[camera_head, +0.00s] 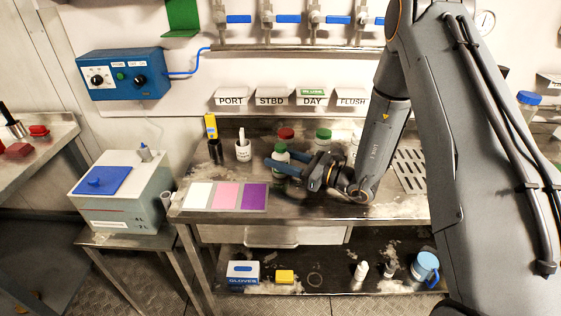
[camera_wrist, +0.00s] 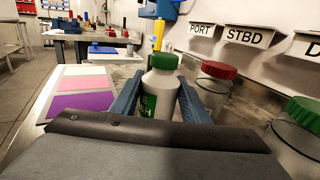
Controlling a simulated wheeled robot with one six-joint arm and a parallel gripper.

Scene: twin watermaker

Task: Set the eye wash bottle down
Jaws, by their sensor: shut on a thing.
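The eye wash bottle (camera_wrist: 159,87) is white with a green cap and a green label. In the wrist view it stands upright between the two blue fingers of my gripper (camera_wrist: 156,98), which is shut on it. In the head view my gripper (camera_head: 281,166) is low over the steel bench (camera_head: 305,203), and the bottle (camera_head: 280,154) shows its green cap behind the fingers. I cannot tell whether the bottle's base touches the bench, as the gripper hides it.
Left of the bottle lies a card with white, pink and purple patches (camera_head: 227,196). A drain grille (camera_head: 409,170) is at right.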

